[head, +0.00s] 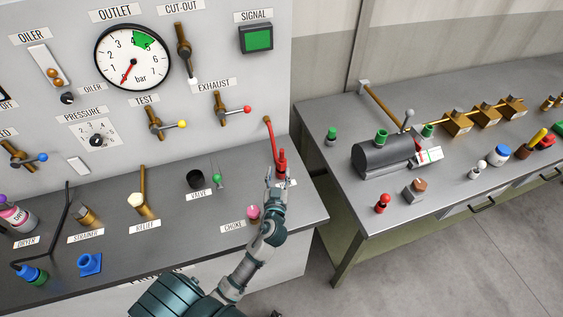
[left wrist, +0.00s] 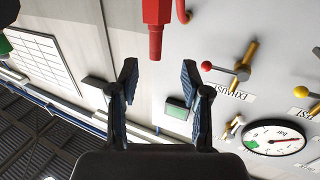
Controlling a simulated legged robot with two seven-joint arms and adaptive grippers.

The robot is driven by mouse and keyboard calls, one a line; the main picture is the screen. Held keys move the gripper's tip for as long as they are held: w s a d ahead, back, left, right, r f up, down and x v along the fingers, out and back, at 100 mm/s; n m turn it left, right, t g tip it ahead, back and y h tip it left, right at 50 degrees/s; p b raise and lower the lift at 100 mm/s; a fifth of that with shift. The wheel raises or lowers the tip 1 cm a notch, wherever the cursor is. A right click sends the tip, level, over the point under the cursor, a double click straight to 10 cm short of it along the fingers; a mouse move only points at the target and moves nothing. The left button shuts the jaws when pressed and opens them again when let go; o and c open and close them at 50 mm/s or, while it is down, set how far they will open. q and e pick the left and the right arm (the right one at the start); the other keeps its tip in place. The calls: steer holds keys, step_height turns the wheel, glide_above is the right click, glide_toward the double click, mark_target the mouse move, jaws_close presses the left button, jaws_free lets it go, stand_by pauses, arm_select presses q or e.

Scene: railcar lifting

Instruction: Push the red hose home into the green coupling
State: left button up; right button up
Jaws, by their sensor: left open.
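My left gripper (head: 276,180) is just in front of the fitting. Its fingers (left wrist: 157,75) are apart, with nothing between them. Several green fittings show, one standing on the right bench (head: 332,135) and one on the dark tank (head: 381,135); I cannot tell which is the green coupling.
The panel behind carries a gauge (head: 132,57), an exhaust lever (head: 222,109) and a test lever (head: 155,122). A pink knob (head: 253,212) stands close to my left arm. A gap separates the left bench from the right bench (head: 345,215). A red fitting (head: 383,203) stands there.

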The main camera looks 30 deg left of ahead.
mark_target(282, 158)
arm_select(q)
steer(key=x, duration=0.2)
steer(key=p+x, duration=0.1)
steer(key=x, duration=0.2)
steer(key=d+x, duration=0.1)
steer(key=x, duration=0.1)
steer(key=shift+w+a+f, duration=0.15)
steer(key=shift+w+a, duration=0.05)
steer(key=shift+w, duration=0.35)
steer(key=shift+w+a+f, duration=0.15)
steer(key=shift+w+a, duration=0.1)
steer(key=shift+w, duration=0.25)
steer(key=shift+s+a, duration=0.1)
steer(key=shift+a, duration=0.1)
steer(key=shift+a, duration=0.1)
steer(key=c, duration=0.4)
jaws_close()
